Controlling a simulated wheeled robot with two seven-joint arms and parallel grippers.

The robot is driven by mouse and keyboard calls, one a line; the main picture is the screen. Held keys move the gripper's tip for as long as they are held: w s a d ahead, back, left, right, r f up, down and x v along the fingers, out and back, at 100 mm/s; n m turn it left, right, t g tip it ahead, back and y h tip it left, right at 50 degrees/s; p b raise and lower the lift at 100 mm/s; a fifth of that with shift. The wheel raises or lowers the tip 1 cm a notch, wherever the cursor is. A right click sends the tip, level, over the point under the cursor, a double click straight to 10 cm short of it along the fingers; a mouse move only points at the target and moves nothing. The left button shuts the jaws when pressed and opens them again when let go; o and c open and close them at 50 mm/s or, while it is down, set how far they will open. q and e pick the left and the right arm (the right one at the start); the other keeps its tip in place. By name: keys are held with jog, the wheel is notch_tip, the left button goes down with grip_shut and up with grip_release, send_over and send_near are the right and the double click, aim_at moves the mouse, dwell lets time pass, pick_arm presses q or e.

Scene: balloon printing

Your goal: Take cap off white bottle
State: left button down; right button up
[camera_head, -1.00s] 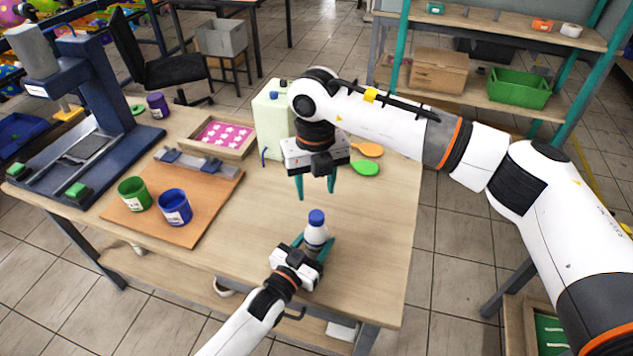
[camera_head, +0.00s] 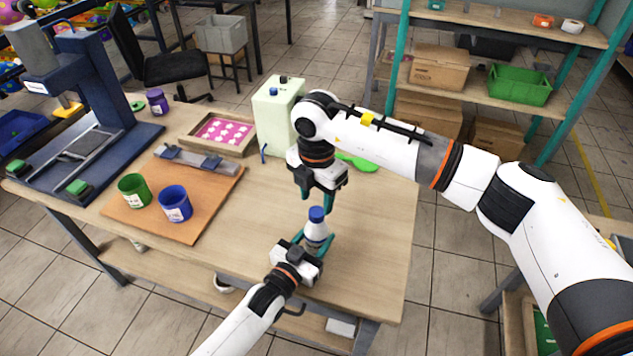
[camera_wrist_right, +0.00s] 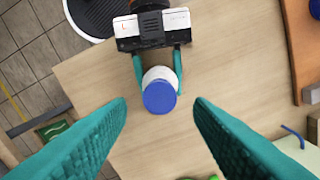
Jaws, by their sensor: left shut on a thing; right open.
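The white bottle (camera_head: 316,233) with its blue cap (camera_head: 316,214) stands upright near the table's front edge. My left gripper (camera_head: 318,243) is shut on the bottle's body from the front. My right gripper (camera_head: 319,203) is open, pointing down just above and behind the cap. In the right wrist view the blue cap (camera_wrist_right: 159,97) lies between and ahead of my open right fingers (camera_wrist_right: 160,108), apart from both. The white bottle (camera_wrist_right: 160,74) shows there behind the cap, between the left gripper's teal fingers (camera_wrist_right: 158,66).
A pale green canister (camera_head: 277,115) and green paddle (camera_head: 357,163) are behind my right gripper. A brown board (camera_head: 150,222) with a green cup (camera_head: 134,190) and blue cup (camera_head: 175,204) lies to the left. The table's right side (camera_head: 380,230) is clear.

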aim_at(316, 211)
jog(key=shift+f, duration=1.75)
